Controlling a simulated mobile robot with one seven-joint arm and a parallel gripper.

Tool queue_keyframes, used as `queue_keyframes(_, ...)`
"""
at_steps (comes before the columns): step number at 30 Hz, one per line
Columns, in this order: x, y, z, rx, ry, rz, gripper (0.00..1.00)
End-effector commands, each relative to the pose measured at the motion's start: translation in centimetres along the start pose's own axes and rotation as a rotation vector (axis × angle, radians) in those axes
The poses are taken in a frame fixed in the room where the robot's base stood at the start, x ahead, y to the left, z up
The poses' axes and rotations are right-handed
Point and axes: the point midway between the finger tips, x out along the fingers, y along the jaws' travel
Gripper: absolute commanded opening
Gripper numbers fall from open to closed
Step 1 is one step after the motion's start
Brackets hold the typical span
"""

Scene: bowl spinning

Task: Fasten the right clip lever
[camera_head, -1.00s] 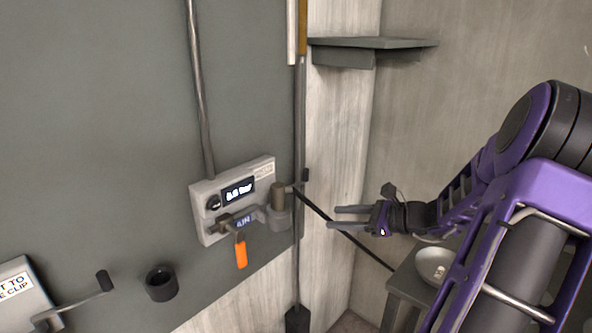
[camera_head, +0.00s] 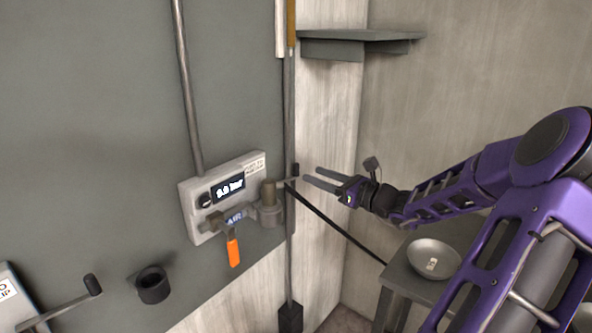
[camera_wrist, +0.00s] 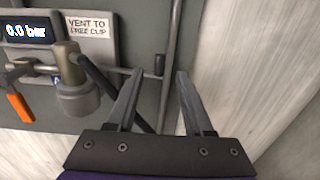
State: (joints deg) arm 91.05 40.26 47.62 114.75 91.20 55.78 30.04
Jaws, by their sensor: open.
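The right clip lever is a thin metal rod with a dark knob (camera_head: 295,170) at the right side of the grey air unit (camera_head: 188,205). In the wrist view the dark knob (camera_wrist: 159,65) appears between my two fingertips, a little beyond them. My gripper (camera_head: 307,176) is open and empty, just right of the knob, pointing left at it. Its fingers also show in the wrist view (camera_wrist: 159,76). I cannot tell whether a finger touches the knob.
The air unit has a display (camera_head: 229,188) reading 0.0 bar in the wrist view, and an orange handle (camera_head: 234,252). A vertical pipe (camera_head: 290,230) runs close behind the lever. A bowl (camera_head: 433,258) sits on a grey stand at right. Another black-knobbed lever (camera_head: 92,285) is at lower left.

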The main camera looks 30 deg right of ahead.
Motion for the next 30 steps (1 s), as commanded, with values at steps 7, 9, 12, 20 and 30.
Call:
queue_keyframes(7,5.0,0.1,-0.1,0.002,-0.001,0.003,0.52)
queue_keyframes(9,6.0,0.1,0.0,0.0,-0.001,0.002,0.52)
queue_keyframes(12,6.9,0.1,0.0,-0.001,0.0,0.002,0.52)
queue_keyframes(20,7.5,0.0,0.0,0.0,0.001,0.0,0.52)
queue_keyframes(30,7.5,0.0,0.0,0.0,0.001,0.0,0.14)
